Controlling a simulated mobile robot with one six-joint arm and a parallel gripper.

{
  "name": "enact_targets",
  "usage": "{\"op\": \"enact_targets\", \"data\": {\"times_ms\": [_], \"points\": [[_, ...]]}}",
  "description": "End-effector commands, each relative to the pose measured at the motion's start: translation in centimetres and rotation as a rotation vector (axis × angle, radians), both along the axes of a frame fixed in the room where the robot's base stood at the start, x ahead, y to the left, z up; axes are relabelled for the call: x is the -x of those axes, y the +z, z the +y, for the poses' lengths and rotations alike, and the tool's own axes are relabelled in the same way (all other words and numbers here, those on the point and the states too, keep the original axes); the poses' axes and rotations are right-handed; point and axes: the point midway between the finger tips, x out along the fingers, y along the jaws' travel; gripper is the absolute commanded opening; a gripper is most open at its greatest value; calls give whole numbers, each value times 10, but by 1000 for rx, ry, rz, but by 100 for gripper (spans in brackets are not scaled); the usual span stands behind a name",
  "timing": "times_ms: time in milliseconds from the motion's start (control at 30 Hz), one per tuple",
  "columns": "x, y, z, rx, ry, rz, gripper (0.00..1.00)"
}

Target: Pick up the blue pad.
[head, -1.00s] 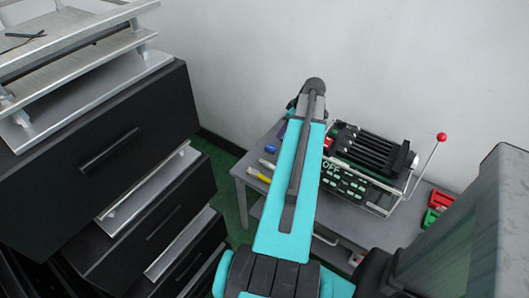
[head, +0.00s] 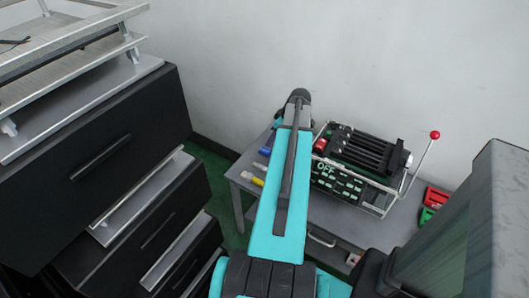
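A small blue object (head: 265,151), which looks like the blue pad, lies on the grey table near its left edge. It is just left of my turquoise arm and is small in the head view. My arm reaches out over the table, and its far joint is beside the lever fixture. My gripper is hidden behind my arm, so its opening and its distance from the blue pad do not show.
A yellow-and-white object (head: 257,182) lies on the table (head: 240,186) near the pad. Right of my arm stands a black lever fixture (head: 362,160) marked OFF, with a red-knobbed lever (head: 435,135). Red and green bins (head: 432,203) are farther right. Black drawers (head: 105,165), some open, stand left.

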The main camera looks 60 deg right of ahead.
Motion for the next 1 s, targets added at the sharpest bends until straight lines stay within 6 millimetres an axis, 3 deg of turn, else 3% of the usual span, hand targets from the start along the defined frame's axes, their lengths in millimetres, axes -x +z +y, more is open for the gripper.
{"op": "enact_targets", "data": {"times_ms": [400,1000], "points": [[-18,-42,0,-1,1,0,48],[-23,-50,0,-1,3,0,48]]}}
